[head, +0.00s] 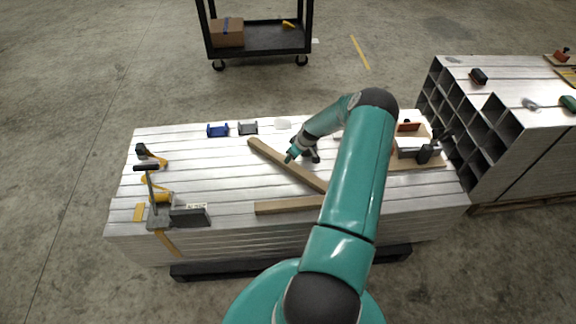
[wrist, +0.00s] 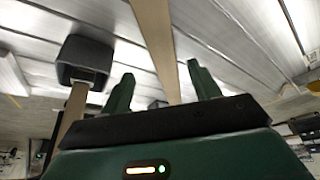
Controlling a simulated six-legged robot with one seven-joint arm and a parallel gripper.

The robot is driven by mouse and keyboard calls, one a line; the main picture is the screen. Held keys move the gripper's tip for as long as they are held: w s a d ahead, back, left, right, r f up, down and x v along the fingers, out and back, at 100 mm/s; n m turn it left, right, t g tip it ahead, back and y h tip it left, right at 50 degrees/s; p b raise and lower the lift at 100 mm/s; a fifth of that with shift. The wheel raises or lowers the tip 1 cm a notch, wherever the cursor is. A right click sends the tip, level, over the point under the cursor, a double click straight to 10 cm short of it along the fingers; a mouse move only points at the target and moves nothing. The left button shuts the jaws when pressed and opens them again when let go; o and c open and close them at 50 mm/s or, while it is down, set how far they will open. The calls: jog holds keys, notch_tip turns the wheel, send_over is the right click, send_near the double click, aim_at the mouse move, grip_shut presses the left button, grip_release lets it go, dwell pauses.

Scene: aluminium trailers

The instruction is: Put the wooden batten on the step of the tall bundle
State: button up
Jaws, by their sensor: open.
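A long wooden batten (head: 286,166) lies diagonally on the silvery slatted top of the near bundle (head: 190,190). A second, shorter wooden piece (head: 290,205) lies nearer the front edge, its right end hidden by my arm. My gripper (head: 291,155) is open just above or beside the diagonal batten. In the wrist view, the batten (wrist: 155,35) runs away between the green fingertips of my gripper (wrist: 163,85). I cannot tell whether they touch it. Another aluminium bundle (head: 525,128), with open square tube ends, stands at the right and looks taller. Its step is not clear.
A dark-headed tool like a mallet (wrist: 85,60) lies left of the fingers. A wooden tray with tools (head: 415,162) sits right of my arm. Blue (head: 217,130) and grey (head: 248,127) small parts lie at the back, clamps (head: 160,195) at left. A black cart (head: 258,40) stands behind.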

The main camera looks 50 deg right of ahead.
aim_at(288, 165)
jog(key=x, duration=0.6)
jog(key=shift+a+f, duration=0.1)
jog(key=shift+a, duration=0.15)
grip_shut()
